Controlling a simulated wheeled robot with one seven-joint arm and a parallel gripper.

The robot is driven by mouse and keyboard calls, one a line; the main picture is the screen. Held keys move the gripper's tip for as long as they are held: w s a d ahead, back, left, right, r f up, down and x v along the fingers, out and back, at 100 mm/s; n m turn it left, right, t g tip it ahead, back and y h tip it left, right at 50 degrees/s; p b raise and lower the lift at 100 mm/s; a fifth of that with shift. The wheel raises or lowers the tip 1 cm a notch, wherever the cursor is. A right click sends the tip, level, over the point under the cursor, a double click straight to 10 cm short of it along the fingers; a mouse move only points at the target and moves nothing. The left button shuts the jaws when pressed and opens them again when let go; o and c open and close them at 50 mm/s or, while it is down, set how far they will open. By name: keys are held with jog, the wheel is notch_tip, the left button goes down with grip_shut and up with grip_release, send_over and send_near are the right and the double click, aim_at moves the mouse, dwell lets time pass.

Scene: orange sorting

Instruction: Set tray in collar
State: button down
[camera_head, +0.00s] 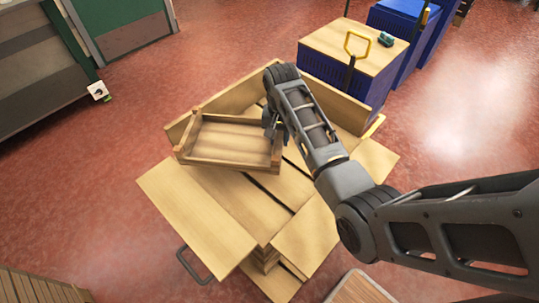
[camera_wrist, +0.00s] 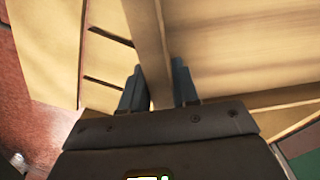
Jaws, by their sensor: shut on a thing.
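The tray (camera_head: 228,164) is a shallow rectangular wooden frame with a wooden floor. In the head view it sits over the left back part of the wooden stack, inside the corner of the raised boards of the collar (camera_head: 240,97). My gripper (camera_head: 270,122) is at the tray's right side, shut on its wall. In the wrist view the two fingers (camera_wrist: 158,85) straddle the tray wall (camera_wrist: 148,40). The tray's left corner overlaps the collar's left board in the picture; I cannot tell whether it rests on the boards or hangs above them.
Loose-looking flat boards (camera_head: 195,212) jut out at the stack's front left. Blue crates with a wooden lid (camera_head: 345,45) stand at the back right. A grey and green bench (camera_head: 45,75) is at the left. Red floor lies open around the stack.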

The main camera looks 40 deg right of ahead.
jog(key=s+d+f+m+b, duration=0.2)
jog(key=d+f+m, duration=0.2)
jog(key=d+m, duration=0.55)
jog(key=s+a+f, duration=0.1)
jog(key=a+f, duration=0.1)
jog(key=s+a+f+n+p, duration=0.1)
jog(key=s+a+f, duration=0.1)
jog(key=a, duration=0.1)
jog(key=s+a+f+n+p, duration=0.1)
jog(key=a+f, duration=0.1)
jog(key=shift+s+a+f+n, duration=0.15)
jog(key=shift+s+a+n, duration=0.15)
jog(key=shift+s, duration=0.1)
jog(key=shift+f, duration=2)
jog(key=c, duration=0.8)
grip_release()
jog(key=shift+c, duration=0.2)
notch_tip(320, 180, up, 12)
jog(key=shift+p, duration=0.45)
